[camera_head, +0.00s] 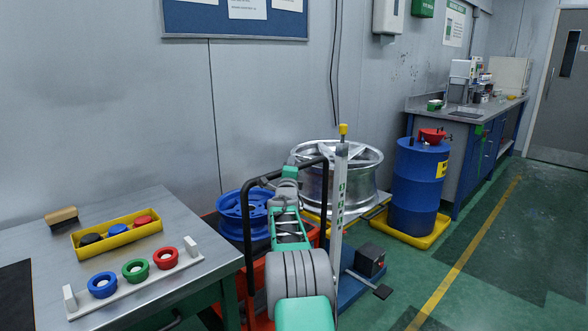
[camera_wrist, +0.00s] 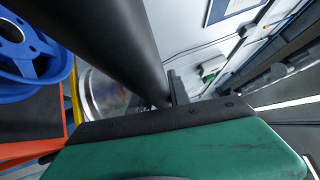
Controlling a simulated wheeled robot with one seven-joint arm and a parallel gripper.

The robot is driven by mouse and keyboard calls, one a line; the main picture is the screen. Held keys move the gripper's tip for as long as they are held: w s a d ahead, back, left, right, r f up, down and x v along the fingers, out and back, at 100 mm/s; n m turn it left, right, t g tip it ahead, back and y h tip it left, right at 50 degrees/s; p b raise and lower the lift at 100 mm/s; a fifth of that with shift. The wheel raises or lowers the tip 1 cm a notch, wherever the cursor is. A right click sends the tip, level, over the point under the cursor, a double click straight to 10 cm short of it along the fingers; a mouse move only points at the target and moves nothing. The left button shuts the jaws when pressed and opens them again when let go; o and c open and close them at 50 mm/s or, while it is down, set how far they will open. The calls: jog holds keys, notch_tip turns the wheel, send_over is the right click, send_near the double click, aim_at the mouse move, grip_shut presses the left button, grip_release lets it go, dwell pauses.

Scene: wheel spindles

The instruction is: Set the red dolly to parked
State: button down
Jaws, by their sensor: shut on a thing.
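The red dolly (camera_head: 309,238) stands beside the workbench, partly hidden behind my arm. Its black tubular handle (camera_head: 249,240) rises on the near side. A blue spoked wheel (camera_head: 236,214) is on the dolly. In the wrist view, the wheel (camera_wrist: 32,45), the dolly's red edge (camera_wrist: 30,150) and the thick black handle tube (camera_wrist: 105,35) show at the left. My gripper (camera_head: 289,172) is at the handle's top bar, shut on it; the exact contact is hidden. I cannot make out any parking brake or its setting.
A steel bench (camera_head: 200,215) with coloured rings is at left. A silver wheel (camera_head: 335,180) and an upright post (camera_head: 340,190) are close behind and right of the handle. A blue drum (camera_head: 417,185) stands on a yellow tray. Green floor is clear at right.

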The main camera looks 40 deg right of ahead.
jog(key=shift+w+a+r, duration=0.1)
jog(key=shift+r, duration=0.15)
jog(key=c, duration=1.2)
grip_release()
jog(key=shift+w+f, duration=0.15)
jog(key=shift+f, duration=0.05)
jog(key=shift+c, duration=0.2)
jog(key=v, duration=0.7)
jog(key=shift+s+a, duration=0.2)
jog(key=shift+s, duration=0.1)
jog(key=shift+f, duration=0.15)
